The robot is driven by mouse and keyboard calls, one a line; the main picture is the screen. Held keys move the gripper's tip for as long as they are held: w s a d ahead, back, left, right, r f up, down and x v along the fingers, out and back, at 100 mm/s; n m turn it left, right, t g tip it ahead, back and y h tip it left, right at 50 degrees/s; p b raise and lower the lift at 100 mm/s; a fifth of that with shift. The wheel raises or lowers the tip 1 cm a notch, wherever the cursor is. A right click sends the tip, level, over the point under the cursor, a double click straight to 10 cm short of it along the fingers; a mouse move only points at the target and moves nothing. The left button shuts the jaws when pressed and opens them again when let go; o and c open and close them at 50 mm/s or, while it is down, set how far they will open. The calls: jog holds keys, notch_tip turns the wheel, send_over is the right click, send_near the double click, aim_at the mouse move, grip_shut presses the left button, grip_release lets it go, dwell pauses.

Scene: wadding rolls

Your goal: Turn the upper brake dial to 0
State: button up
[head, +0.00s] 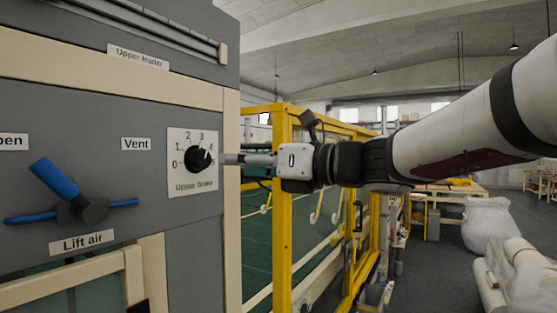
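The upper brake dial (197,160) is a round black knob on a white plate (177,138) numbered from 0 at the left, over the top, to the right. A label under it reads "Upper brake". Its pale pointer mark seems to face up and right, near the 4. My gripper (226,159) reaches in from the right, its fingers seen side-on and level with the knob. The fingertips are near the plate's right edge; a small gap seems to lie between them and the knob. Whether the fingers are apart cannot be made out.
A blue-handled valve (55,178) sits lower left, above the "Lift air" label (83,242). A "Vent" label (136,144) is left of the dial plate. A yellow guard frame (283,215) stands behind my gripper. White bags (489,223) lie on the floor at right.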

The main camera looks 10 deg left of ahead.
aim_at(204, 161)
jog(key=x, duration=0.7)
jog(key=shift+a+p, duration=0.3)
jog(key=shift+a, duration=0.05)
jog(key=c, duration=1.2)
